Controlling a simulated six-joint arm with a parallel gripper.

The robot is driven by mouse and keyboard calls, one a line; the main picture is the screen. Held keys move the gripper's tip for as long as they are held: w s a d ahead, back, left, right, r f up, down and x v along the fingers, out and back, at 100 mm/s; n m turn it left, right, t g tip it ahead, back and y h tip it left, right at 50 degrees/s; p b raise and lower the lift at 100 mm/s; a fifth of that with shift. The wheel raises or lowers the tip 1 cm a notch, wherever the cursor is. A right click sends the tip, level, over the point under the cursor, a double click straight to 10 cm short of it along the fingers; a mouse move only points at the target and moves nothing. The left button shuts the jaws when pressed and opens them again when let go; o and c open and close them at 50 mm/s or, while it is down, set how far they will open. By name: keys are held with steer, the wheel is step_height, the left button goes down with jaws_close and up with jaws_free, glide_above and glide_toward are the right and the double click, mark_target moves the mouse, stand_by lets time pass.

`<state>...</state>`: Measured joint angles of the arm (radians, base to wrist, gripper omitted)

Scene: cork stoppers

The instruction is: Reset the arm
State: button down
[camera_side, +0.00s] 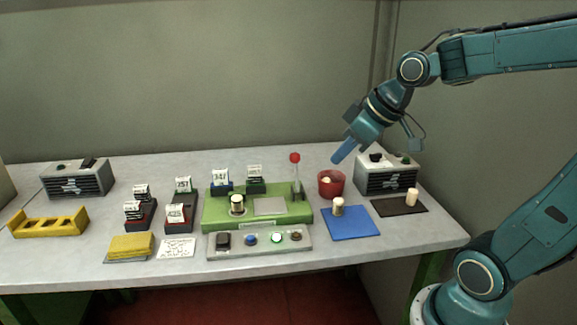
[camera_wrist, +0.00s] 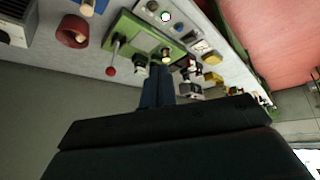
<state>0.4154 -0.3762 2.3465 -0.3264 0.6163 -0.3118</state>
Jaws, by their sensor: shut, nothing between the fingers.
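My gripper (camera_side: 338,157) is shut and empty in the side view. It hangs in the air at the right half of the table, above and near the red cup (camera_side: 331,184), pointing down and left. In the wrist view my gripper's closed fingers (camera_wrist: 158,72) point up the picture, toward the green board (camera_wrist: 150,40). Cork stoppers stand below: one on the blue mat (camera_side: 352,224), one on the dark mat (camera_side: 400,206), one on the green board. Something pale lies inside the red cup.
A red-topped lever (camera_side: 295,158) stands on the green board near my gripper. A grey box (camera_side: 386,176) stands behind the dark mat. A panel with buttons (camera_side: 260,243), card holders (camera_side: 180,212), yellow pads (camera_side: 131,246) and a yellow rack (camera_side: 48,222) fill the left and front. Above the table is free room.

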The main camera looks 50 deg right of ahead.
steer(key=s+a+m+g, duration=0.1)
steer(key=s+a, duration=0.4)
steer(key=s, duration=0.6)
steer(key=shift+s+f+m, duration=0.15)
steer(key=shift+f+m, duration=0.2)
steer(key=shift+m, duration=0.05)
